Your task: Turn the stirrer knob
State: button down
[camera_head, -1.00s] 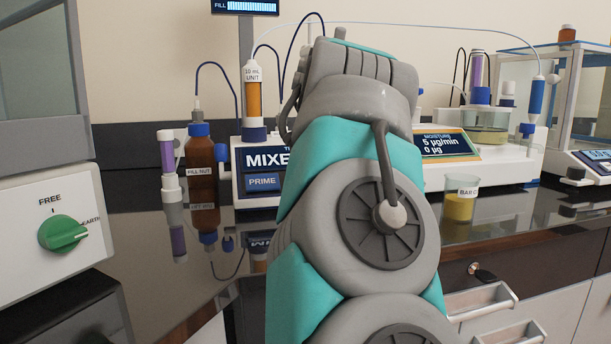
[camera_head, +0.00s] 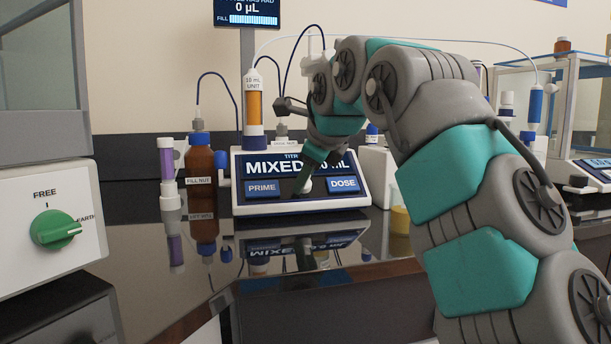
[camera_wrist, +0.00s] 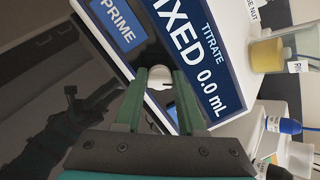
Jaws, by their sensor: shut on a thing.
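The stirrer knob is a small pale round knob (camera_head: 306,185) low on the white titrator's front panel, between the PRIME and DOSE buttons. My gripper (camera_head: 303,184) reaches down to it from the upper right. In the wrist view the knob (camera_wrist: 159,85) sits between the two green fingertips, and my gripper (camera_wrist: 158,80) is shut on it. The fingers partly cover the knob, so any mark on it cannot be seen. The titrator's screen (camera_head: 275,168) reads MIXED, with 0.0 mL in the wrist view.
A green dial (camera_head: 55,230) marked FREE and EARTH is on a box at the far left. A yellow-filled beaker (camera_head: 400,220) is partly behind my arm.

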jog(key=n+p, duration=0.2)
jog(key=n, duration=0.1)
jog(key=n+p, duration=0.1)
jog(key=shift+r+g+p, duration=0.25)
jog(key=shift+g+p, duration=0.05)
jog(key=shift+p, duration=0.05)
jog(key=shift+f+n+p, duration=0.2)
jog(key=shift+n+p, duration=0.7)
jog(key=shift+n, duration=0.8)
jog(key=c, duration=0.5)
grip_release()
jog(key=shift+f, duration=0.1)
jog(key=shift+s, duration=0.1)
jog(key=v, duration=0.7)
jog(key=shift+d+r, duration=0.15)
jog(key=shift+r, duration=0.25)
jog(key=shift+s, duration=0.1)
